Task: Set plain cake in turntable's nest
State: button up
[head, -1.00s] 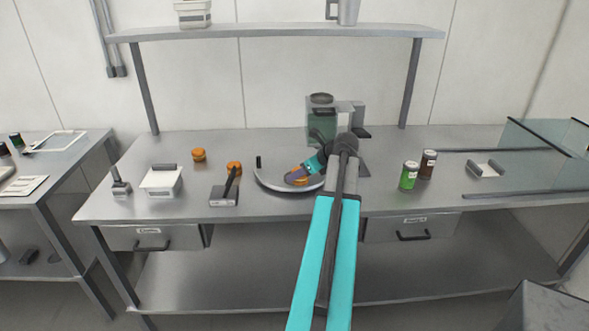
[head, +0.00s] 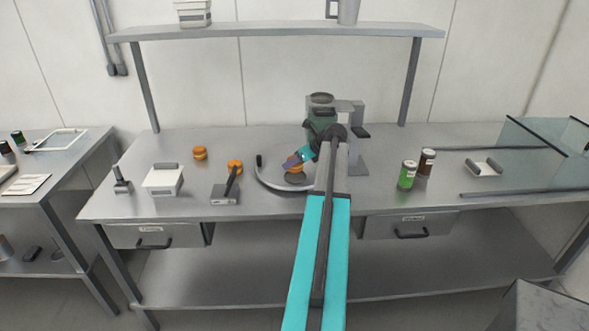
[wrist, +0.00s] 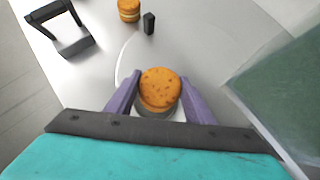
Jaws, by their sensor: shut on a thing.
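My gripper (head: 289,164) is shut on a round orange-brown cake (head: 295,169), with its purple fingers on either side. In the wrist view the cake (wrist: 160,88) sits between the two fingertips, its speckled top facing the camera. The pale round turntable (head: 264,181) lies under the gripper, with a small black post (head: 259,160) at its left rim. A dark round patch (head: 297,180) shows on the turntable just in front of the cake; I cannot tell if it is the nest or a shadow. The gap under the cake is hard to judge.
Two more orange cakes stand left, one at the back (head: 200,153) and one (head: 235,166) behind a black-handled block (head: 225,193).

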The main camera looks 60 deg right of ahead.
aim_at(295, 168)
jog(key=shift+f, duration=0.1)
jog(key=shift+f+p, duration=0.8)
jog(key=shift+f, duration=0.85)
jog(key=shift+f, duration=0.15)
jog(key=o, duration=0.7)
jog(key=shift+s+r, duration=0.1)
jog(key=shift+r, duration=0.1)
jog(key=b+v, duration=0.3)
jog(key=v, duration=0.9)
